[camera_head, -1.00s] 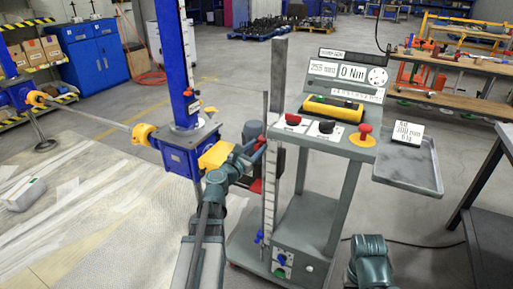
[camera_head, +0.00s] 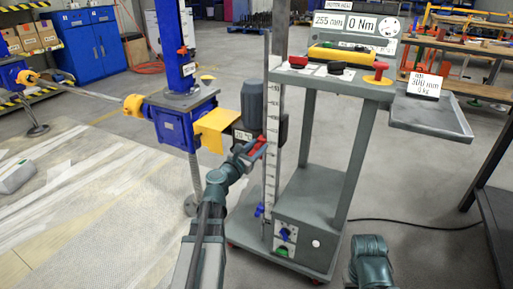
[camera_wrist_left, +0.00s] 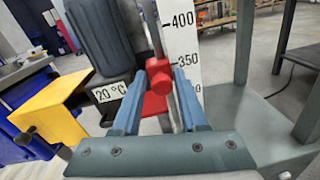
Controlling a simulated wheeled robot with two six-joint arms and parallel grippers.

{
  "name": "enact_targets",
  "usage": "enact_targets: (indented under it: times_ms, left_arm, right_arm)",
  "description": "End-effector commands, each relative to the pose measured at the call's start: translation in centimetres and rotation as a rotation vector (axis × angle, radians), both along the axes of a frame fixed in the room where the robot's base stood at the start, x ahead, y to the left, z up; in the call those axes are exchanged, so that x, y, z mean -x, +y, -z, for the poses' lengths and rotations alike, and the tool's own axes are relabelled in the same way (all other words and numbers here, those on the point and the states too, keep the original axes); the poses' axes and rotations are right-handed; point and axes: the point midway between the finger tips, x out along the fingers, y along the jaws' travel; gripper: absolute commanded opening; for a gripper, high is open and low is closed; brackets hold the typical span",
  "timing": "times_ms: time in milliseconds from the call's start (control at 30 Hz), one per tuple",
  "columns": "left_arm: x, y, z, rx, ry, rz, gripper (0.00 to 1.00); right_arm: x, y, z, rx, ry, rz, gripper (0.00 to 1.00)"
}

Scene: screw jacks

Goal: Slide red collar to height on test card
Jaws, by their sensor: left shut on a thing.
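The red collar (camera_head: 258,141) sits on the thin upright rod beside the white scale (camera_head: 271,165) of the grey cart. In the left wrist view the red collar (camera_wrist_left: 155,103) is between the two blue fingers of my left gripper (camera_wrist_left: 158,90), which is shut on it. It shows a little below the 350 mark of the scale (camera_wrist_left: 182,50). In the head view my left gripper (camera_head: 254,150) partly covers the collar. The test card (camera_head: 424,85) stands on the cart's side tray and appears to read 300 mm, 6 kg.
A blue clamp (camera_head: 260,210) sits low by the scale. A grey motor (camera_head: 252,105) and a yellow guard (camera_head: 215,128) are close to the left of my gripper. The cart's top panel (camera_head: 345,85) carries knobs, a yellow tool and displays reading 255 mm and 0 Nm.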

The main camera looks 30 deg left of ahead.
Motion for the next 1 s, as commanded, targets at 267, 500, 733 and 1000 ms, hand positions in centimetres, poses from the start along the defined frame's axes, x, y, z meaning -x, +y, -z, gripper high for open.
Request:
enact_targets:
  times_ms: [267,500,733,1000]
  left_arm:
    - [0.1,-0.6,3.3,-0.005,0.001,0.014,0.00]
    - [0.1,-0.6,3.2,-0.005,0.001,0.014,0.00]
    - [0.1,-0.5,3.2,-0.004,0.001,0.013,0.59]
    - [0.0,-0.3,3.1,-0.002,0.000,0.008,0.59]
  right_arm:
    - [0.0,0.0,3.3,-0.001,-0.001,0.003,0.50]
    - [0.0,0.0,3.1,-0.001,-0.001,0.004,0.50]
    - [0.0,0.0,3.1,-0.001,0.000,0.004,0.50]
    - [0.0,0.0,3.1,-0.001,0.000,0.004,0.50]
